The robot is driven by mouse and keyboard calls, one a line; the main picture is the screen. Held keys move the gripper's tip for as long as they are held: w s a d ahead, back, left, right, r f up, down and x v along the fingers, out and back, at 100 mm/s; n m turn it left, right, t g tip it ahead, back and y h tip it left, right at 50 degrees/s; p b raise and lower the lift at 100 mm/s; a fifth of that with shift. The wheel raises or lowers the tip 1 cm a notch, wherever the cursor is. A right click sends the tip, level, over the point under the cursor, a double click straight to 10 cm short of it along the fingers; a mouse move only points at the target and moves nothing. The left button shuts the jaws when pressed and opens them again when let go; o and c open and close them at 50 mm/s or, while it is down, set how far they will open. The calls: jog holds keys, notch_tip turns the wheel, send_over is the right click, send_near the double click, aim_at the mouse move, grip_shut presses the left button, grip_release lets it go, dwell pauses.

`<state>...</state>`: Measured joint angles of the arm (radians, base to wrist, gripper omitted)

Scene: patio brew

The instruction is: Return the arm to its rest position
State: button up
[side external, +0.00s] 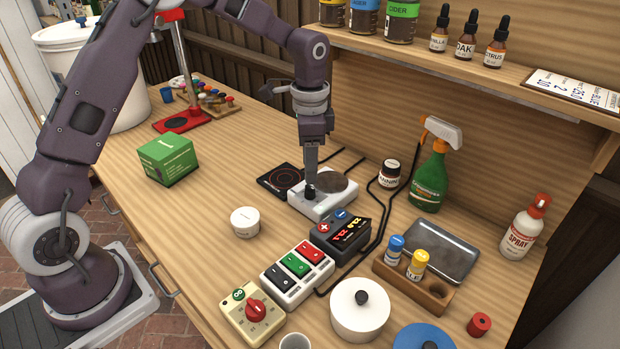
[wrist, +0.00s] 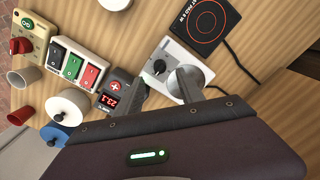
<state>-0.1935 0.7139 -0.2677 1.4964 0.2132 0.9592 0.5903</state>
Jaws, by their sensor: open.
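My gripper (side external: 310,186) is over the white hot plate (side external: 323,204), its tip by the black knob at the plate's front. In the wrist view my gripper (wrist: 165,92) shows two grey fingers spread apart with nothing held between them. The white hot plate (wrist: 172,60) with its black knob lies just beyond the fingers. Part of its grey disc is hidden behind one finger. I cannot tell whether a finger touches the knob. My arm reaches over the bench from the left.
A black controller (side external: 340,236) with a lit display and a switch box (side external: 297,274) stand close in front. A green spray bottle (side external: 431,180) and a brown jar (side external: 389,174) stand right of the plate. A green box (side external: 168,158) is left. Bare wood lies between.

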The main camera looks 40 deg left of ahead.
jog(key=shift+r, duration=0.55)
jog(key=shift+s+r, duration=0.15)
jog(key=shift+r, duration=0.15)
jog(key=s+d+r+n+t, duration=0.1)
jog(key=s+r+n+t, duration=0.15)
jog(key=s+r, duration=0.65)
jog(key=s+r+n+t, duration=0.25)
jog(key=s+r, duration=0.45)
jog(key=s, duration=0.4)
jog(key=s+f+n, duration=0.2)
jog(key=s+n, duration=0.1)
jog(key=s, duration=0.6)
jog(key=shift+s+d+t, duration=0.25)
jog(key=shift+d+t, duration=0.05)
jog(key=shift+d, duration=0.05)
